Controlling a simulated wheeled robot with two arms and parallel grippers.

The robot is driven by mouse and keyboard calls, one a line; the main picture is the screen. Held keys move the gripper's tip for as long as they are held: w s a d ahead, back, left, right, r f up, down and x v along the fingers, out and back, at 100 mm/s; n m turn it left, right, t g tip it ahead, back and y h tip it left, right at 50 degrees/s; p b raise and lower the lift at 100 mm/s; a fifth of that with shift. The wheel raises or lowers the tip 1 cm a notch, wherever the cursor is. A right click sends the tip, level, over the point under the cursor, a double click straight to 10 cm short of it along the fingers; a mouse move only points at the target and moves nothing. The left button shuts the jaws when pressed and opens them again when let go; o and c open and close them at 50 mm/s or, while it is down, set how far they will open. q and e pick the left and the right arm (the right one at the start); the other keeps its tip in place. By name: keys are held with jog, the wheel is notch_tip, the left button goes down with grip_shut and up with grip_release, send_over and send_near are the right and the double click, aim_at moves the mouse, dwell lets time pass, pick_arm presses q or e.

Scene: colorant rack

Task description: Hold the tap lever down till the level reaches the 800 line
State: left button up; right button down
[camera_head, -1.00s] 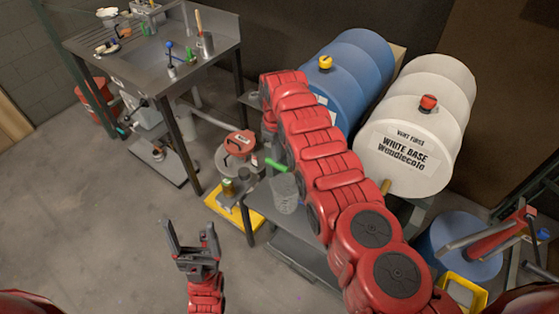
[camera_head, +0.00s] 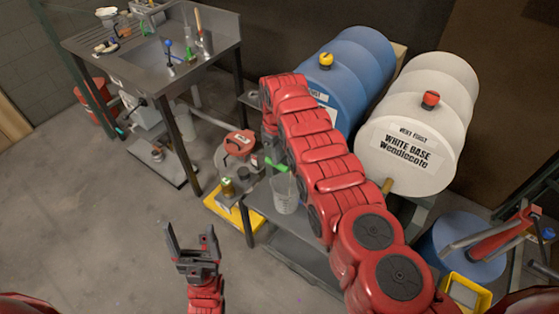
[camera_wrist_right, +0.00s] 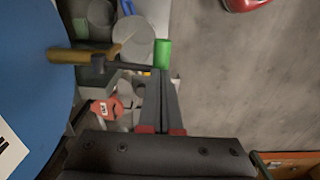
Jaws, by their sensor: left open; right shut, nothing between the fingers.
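The blue drum (camera_head: 345,75) lies on its side on a stand. Its brass tap (camera_wrist_right: 70,57) shows in the right wrist view, with a dark lever ending in a green grip (camera_wrist_right: 162,54). The green grip also shows in the head view (camera_head: 277,165). My right gripper (camera_wrist_right: 164,80) is shut and empty, its fingertips right by the green grip; I cannot tell if they touch. A clear jug (camera_head: 285,196) stands below the tap, with a thin pale streak at its mouth. Its marks and level are too small to read. My left gripper (camera_head: 191,240) is open and empty over the floor.
A white drum (camera_head: 415,135) lies right of the blue one. A red-lidded can (camera_head: 239,143) and a yellow platform (camera_head: 225,212) stand left of the jug.

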jog(key=shift+f+b, duration=1.5)
jog(key=shift+f, duration=0.15)
dwell(6.3)
